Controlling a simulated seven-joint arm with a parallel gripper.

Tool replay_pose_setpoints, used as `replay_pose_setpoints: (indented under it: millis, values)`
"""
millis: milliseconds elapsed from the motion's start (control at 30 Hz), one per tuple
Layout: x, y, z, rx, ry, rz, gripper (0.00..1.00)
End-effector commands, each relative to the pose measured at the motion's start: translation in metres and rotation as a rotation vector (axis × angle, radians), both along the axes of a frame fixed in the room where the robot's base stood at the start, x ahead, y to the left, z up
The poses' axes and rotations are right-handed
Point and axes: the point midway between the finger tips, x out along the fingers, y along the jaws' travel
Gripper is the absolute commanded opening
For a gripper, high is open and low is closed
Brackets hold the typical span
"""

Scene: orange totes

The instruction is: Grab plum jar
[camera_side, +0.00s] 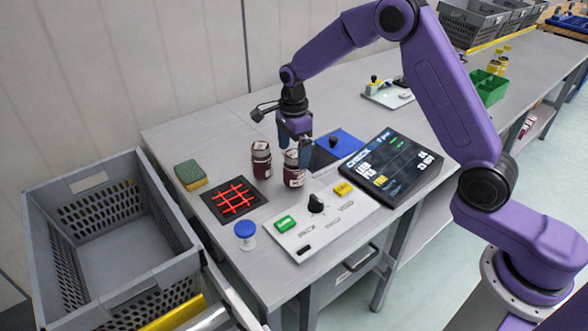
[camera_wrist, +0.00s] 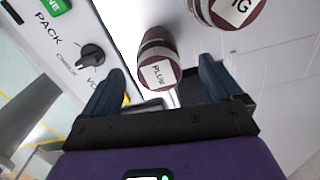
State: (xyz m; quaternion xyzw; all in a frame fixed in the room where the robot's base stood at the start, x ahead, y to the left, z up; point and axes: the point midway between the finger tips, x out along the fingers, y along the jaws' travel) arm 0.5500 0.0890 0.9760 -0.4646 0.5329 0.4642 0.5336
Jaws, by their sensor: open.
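The plum jar (camera_wrist: 157,68) is dark red with a white label reading PLUM. In the wrist view it sits between my two blue fingers, with visible gaps on both sides. In the side view it appears to be the right one of two jars (camera_side: 293,177), standing on the grey bench with its upper part partly hidden by my fingers. My gripper (camera_side: 294,152) points down over it, open and empty. In the wrist view my gripper (camera_wrist: 162,75) has its fingers spread on either side of the jar.
A second dark red jar (camera_side: 261,160), its label ending in "IG" in the wrist view (camera_wrist: 235,10), stands close by. A control panel (camera_side: 318,222) with a black knob lies in front. A red grid (camera_side: 233,198), green sponge (camera_side: 190,174) and dark screen (camera_side: 390,166) are nearby.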

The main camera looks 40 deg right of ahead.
Motion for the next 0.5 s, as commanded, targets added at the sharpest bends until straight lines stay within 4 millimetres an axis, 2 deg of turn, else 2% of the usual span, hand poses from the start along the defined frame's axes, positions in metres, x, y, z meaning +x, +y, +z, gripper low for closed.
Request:
replay_pose_setpoints:
  millis: [300, 500]
  values:
    - [-0.002, -0.002, -0.042, 0.000, 0.001, 0.001, 0.93]
    - [-0.002, -0.002, -0.046, 0.001, -0.001, 0.001, 0.93]
